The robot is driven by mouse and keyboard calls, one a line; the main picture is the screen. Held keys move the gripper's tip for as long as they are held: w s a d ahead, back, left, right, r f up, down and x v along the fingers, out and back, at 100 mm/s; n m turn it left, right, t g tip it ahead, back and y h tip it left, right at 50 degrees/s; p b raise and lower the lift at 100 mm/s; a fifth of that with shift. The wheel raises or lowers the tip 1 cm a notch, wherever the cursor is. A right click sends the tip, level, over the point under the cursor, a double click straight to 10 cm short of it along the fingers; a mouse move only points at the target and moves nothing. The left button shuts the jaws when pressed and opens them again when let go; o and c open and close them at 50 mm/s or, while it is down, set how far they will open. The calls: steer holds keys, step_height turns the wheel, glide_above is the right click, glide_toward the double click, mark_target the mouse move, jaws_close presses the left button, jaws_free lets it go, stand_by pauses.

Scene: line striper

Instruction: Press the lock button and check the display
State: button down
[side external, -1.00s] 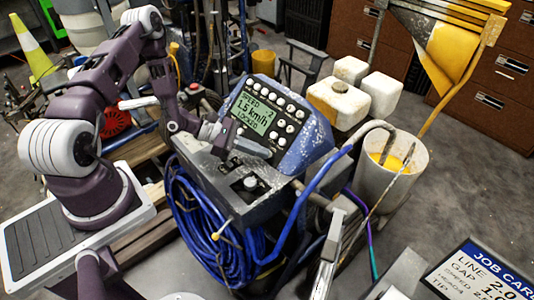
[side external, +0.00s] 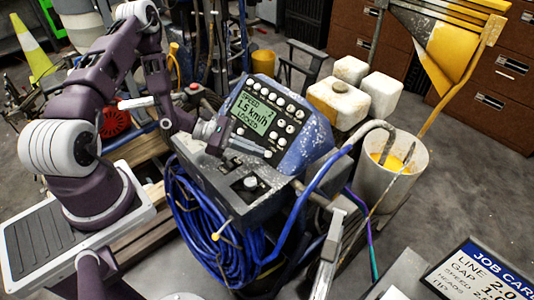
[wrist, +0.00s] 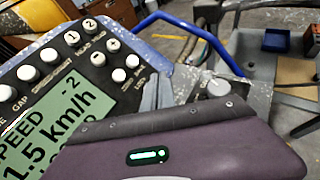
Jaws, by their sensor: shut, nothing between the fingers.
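The blue control panel (side external: 312,145) carries a lit green display (side external: 252,113) reading "SPEED", "1.5 km/h" and "LOCKED", with a small 2 at its upper right. In the wrist view the display (wrist: 55,105) is partly hidden by my purple hand. Round white buttons line the panel, and the lower pair (wrist: 125,68) has small labels, one looking like "LOCK". My gripper (side external: 232,145) is shut and empty near the panel's lower edge. In the wrist view its grey fingers (wrist: 157,95) show beside the lower buttons. I cannot tell whether they touch one.
Blue hose (side external: 205,225) hangs coiled below the panel, and a blue handlebar (side external: 310,195) curves to its right. A white bucket (side external: 410,185) with yellow paint stands right. A job card (side external: 480,275) lies at the lower right. A grey lever (side external: 330,250) rises in front.

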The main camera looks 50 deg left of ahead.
steer(key=shift+s+r, duration=1.6)
steer(key=shift+r, duration=0.05)
steer(key=s+d+r+m+g, duration=0.35)
steer(key=d+r+m, duration=0.25)
steer(key=r+m, duration=0.3)
steer(key=s+d+r+m+g, duration=0.3)
steer(key=d+r+m+g, duration=0.25)
steer(key=r, duration=0.55)
steer(key=s+a+r+m+t+y, duration=0.2)
steer(key=s+r+m+t+y, duration=0.1)
steer(key=s+r+m+y, duration=0.1)
steer(key=s+a+r+m+t+y, duration=0.3)
steer(key=s+m+y, duration=0.3)
steer(key=s, duration=0.3)
steer(key=shift+s+r+m, duration=0.15)
steer(key=shift+r+m, duration=0.2)
steer(key=shift+r, duration=0.35)
